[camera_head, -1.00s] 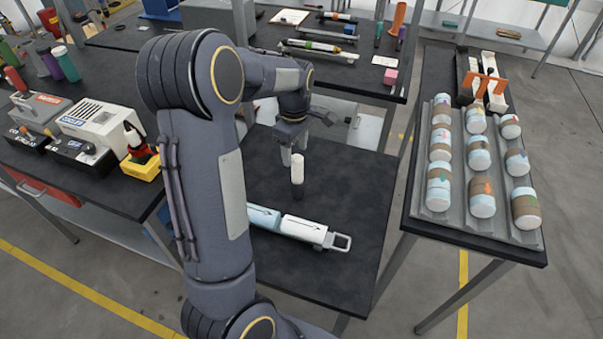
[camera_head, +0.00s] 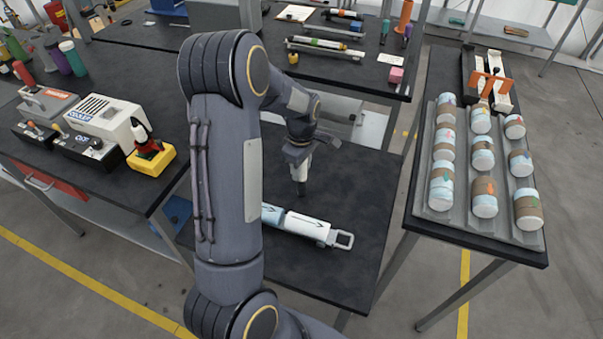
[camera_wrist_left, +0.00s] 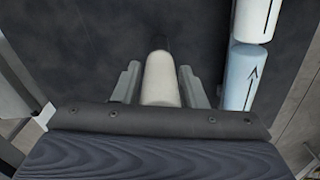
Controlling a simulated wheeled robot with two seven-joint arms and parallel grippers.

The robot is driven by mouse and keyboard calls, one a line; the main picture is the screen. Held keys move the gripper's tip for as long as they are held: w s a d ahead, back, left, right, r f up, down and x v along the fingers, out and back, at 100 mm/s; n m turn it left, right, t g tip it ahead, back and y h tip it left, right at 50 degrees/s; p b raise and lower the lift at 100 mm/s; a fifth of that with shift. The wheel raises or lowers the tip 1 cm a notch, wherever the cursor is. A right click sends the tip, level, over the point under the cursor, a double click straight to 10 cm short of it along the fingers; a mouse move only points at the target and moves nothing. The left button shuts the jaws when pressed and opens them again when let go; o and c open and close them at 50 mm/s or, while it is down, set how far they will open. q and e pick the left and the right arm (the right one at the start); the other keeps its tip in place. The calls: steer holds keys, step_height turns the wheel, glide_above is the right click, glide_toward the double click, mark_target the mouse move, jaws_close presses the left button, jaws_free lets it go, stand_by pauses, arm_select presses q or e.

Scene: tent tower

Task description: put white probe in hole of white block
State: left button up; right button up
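The white probe (camera_wrist_left: 162,82) stands upright on the dark table, its dark lower end (camera_head: 301,188) showing below my left gripper (camera_head: 300,165). In the left wrist view the left gripper (camera_wrist_left: 160,88) is open, one finger on each side of the probe's white upper part, with a narrow gap visible. In the head view the gripper hides most of that white part. A long piece with a white section (camera_head: 308,228) and a pale blue section (camera_wrist_left: 240,76) lies right of the gripper in the wrist view. I cannot make out a white block with a hole. My right gripper is out of view.
A rack (camera_head: 510,229) of banded cylinders stands on the right table. Equipment boxes crowd the left table. The near table's front is clear.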

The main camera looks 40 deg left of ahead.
arm_select(q)
jaws_close()
steer(key=shift+r, duration=0.1)
